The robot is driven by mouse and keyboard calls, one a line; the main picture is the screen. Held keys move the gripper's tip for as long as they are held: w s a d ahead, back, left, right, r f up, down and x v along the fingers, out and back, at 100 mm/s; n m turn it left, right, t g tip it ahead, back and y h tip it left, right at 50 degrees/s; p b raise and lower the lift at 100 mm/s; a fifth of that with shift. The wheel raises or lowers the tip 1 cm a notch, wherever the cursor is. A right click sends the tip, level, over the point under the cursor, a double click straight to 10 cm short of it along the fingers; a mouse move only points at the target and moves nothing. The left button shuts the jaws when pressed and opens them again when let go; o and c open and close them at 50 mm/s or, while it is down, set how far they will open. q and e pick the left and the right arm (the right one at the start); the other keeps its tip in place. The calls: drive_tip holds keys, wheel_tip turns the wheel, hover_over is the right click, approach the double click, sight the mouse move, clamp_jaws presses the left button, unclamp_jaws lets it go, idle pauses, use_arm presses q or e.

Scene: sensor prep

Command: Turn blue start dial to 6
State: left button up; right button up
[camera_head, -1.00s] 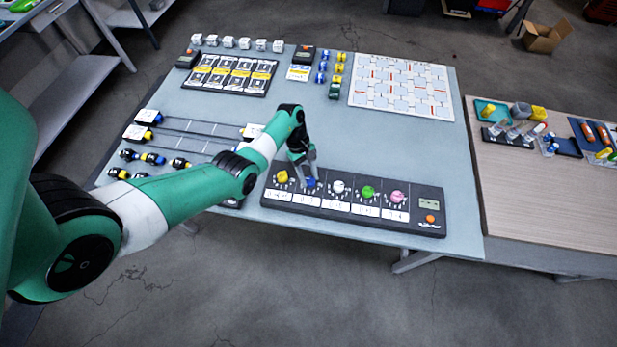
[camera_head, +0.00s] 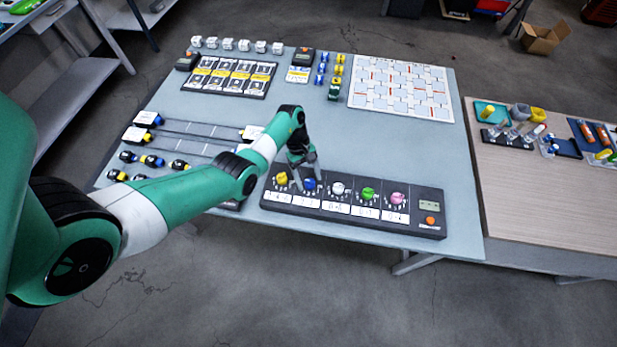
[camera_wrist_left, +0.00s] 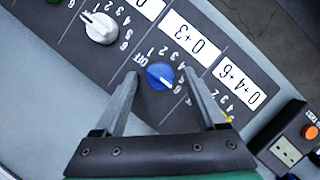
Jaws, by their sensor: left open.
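The blue dial (camera_head: 309,184) sits on the black dial panel (camera_head: 243,218), between a yellow dial (camera_head: 282,178) and a white dial (camera_head: 337,188). In the left wrist view the blue dial (camera_wrist_left: 160,75) has a pale pointer mark towards the lower right, near the 6 side of its scale; the exact reading is hard to tell. My left gripper (camera_head: 310,181) is open above the panel, with one finger on each side of the blue dial and a gap at both sides. My left gripper also shows in the wrist view (camera_wrist_left: 161,78). My right gripper is not in view.
Green (camera_head: 368,194) and pink (camera_head: 397,199) dials and an orange button (camera_head: 430,221) sit farther right on the panel. A small device (camera_wrist_left: 288,150) stands close by in the wrist view.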

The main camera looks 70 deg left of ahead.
use_arm(q)
drive_tip(key=p+v, duration=0.3)
drive_tip(key=v, duration=0.8)
drive_tip(key=shift+a+r, duration=0.25)
